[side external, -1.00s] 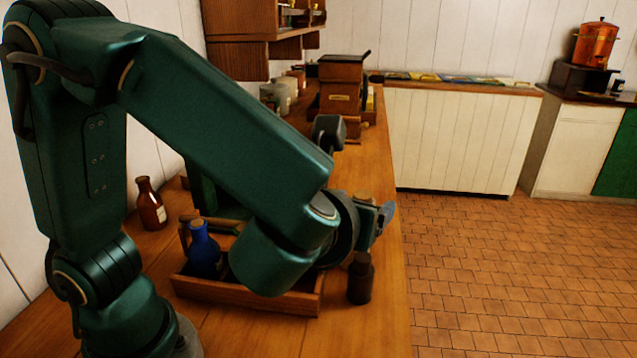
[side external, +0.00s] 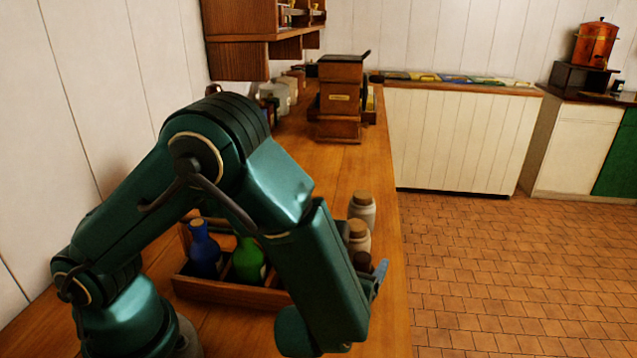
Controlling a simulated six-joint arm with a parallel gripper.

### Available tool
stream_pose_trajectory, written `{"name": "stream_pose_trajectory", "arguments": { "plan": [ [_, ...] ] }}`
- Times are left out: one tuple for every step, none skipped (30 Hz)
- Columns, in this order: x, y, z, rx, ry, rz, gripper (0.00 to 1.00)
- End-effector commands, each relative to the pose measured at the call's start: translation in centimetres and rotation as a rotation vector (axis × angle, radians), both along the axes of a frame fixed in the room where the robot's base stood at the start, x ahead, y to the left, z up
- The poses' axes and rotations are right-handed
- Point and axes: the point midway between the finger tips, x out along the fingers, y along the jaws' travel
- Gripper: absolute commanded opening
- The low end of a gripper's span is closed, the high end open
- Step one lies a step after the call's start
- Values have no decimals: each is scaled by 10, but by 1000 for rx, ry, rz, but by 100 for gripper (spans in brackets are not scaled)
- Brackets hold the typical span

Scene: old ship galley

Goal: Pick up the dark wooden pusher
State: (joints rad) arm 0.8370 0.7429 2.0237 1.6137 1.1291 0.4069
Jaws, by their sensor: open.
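I cannot make out a dark wooden pusher in this view; my arm covers much of the bench front. My gripper (side external: 380,276) is at the bench's right edge, mostly hidden behind my forearm. Only a blue-grey finger part shows. It is open, and nothing shows held in it. A small dark brown top (side external: 362,260) sticks up just left of the finger; most of that thing is hidden.
A wooden crate (side external: 225,292) holds a blue bottle (side external: 205,250) and a green bottle (side external: 247,260). Two corked pale jars (side external: 362,212) (side external: 358,240) stand near the bench's right edge. A wooden grinder (side external: 340,95) stands farther back. The bench between is clear.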

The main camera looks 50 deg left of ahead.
Motion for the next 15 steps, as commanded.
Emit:
{"name": "stream_pose_trajectory", "arguments": {
  "plan": [
    [4, 3, -2, 0, 1, 3, 71],
    [6, 4, -3, 0, 1, 3, 71],
    [8, 5, -4, 0, 0, 2, 71],
    [9, 6, -4, 0, 0, 2, 71],
    [10, 6, -5, 0, 0, 1, 71],
    [10, 6, -5, 0, 0, 1, 71],
    [10, 6, -5, 0, 0, 0, 71],
    [10, 6, -5, 0, 0, 0, 71],
    [10, 6, -5, 0, 0, 0, 71],
    [10, 6, -5, 0, 0, 0, 71],
    [10, 6, -5, 0, 0, 0, 71],
    [10, 6, -5, 0, 0, 0, 71],
    [10, 6, -5, 0, 0, 0, 64],
    [10, 6, -5, 0, 0, 0, 52],
    [10, 6, -5, 0, 0, 0, 37]
  ]
}}
